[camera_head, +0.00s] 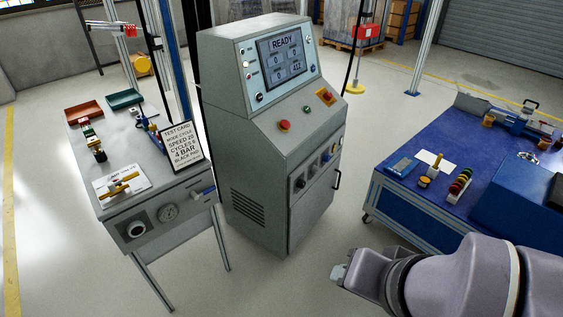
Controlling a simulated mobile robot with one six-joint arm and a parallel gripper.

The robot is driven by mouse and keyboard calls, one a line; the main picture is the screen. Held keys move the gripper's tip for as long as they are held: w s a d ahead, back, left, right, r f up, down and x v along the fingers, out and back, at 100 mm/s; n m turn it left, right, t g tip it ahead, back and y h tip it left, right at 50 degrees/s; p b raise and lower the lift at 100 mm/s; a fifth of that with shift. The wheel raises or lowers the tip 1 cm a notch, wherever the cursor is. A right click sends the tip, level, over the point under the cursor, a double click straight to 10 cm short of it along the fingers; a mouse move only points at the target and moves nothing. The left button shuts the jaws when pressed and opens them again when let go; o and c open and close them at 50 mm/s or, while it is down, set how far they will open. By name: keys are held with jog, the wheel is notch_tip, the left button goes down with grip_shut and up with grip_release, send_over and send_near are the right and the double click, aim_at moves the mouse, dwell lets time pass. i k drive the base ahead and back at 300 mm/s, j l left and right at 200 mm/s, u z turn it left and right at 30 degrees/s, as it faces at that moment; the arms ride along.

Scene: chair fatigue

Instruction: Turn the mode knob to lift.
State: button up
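The grey control console (235,85) stands upright in the middle of the head view. Its screen (286,59) reads READY. A small black knob (260,97) sits at the lower left of the screen panel, and another dark knob (300,184) is on the lower front face. Their labels are too small to read, so I cannot tell which is the mode knob or where it points. My gripper (341,274) is at the lower right, in front of the console and apart from it. Its fingers are small and partly hidden, so their opening is unclear.
A red button (284,126) and a red-and-yellow switch (326,97) are on the console's sloping face. A grey bench (165,200) with a test card (180,146) stands left. A blue workbench (420,203) stands right. Floor is clear before the console.

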aim_at(301, 184)
jog(key=i+l+u, duration=0.15)
jog(key=i, duration=0.35)
jog(key=i+u, duration=0.1)
jog(key=i, duration=0.4)
